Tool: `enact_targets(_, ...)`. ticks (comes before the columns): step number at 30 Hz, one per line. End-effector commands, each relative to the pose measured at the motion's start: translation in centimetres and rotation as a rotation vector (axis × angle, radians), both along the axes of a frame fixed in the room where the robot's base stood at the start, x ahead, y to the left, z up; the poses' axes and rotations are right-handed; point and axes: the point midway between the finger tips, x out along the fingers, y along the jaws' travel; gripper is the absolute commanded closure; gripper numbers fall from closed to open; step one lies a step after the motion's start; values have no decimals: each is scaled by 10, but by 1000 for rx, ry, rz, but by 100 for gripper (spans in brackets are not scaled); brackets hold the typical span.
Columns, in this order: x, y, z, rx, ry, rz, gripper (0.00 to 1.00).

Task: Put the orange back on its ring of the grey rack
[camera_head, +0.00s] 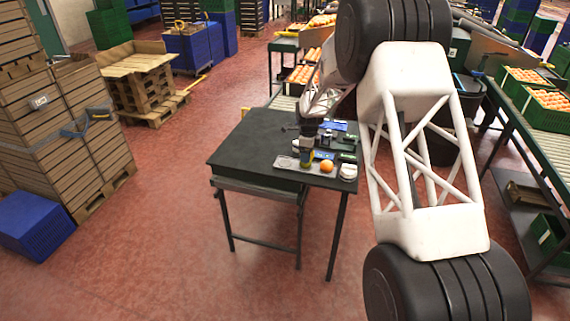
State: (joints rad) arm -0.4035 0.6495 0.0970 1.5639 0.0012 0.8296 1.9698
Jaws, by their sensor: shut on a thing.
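The orange (327,167) is on the dark table, near its front right corner, and shows whole. The flat light-grey piece (286,162) to its left looks like the grey rack. Its rings are too small to make out. My gripper (306,159) is low over the tabletop, just left of the orange and over the grey piece. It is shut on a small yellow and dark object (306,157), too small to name. I cannot tell whether this object touches the rack. The orange looks apart from the fingers.
The dark table (245,150) is bare on its left half. A white round item (348,172) lies right of the orange at the table's edge. Several small dark items and a blue item (335,126) lie behind. My large arm links hide the area right of the table.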

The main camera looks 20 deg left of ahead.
Motion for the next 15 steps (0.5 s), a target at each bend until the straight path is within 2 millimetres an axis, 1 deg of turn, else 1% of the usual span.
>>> enact_targets(1,-15,5,0,0,0,2,63)
enact_targets(3,-34,11,-4,0,1,2,63)
enact_targets(9,-78,23,-10,0,1,1,63)
enact_targets(12,-93,25,-12,1,-1,1,63)
enact_targets(15,-103,28,-14,0,0,0,63)
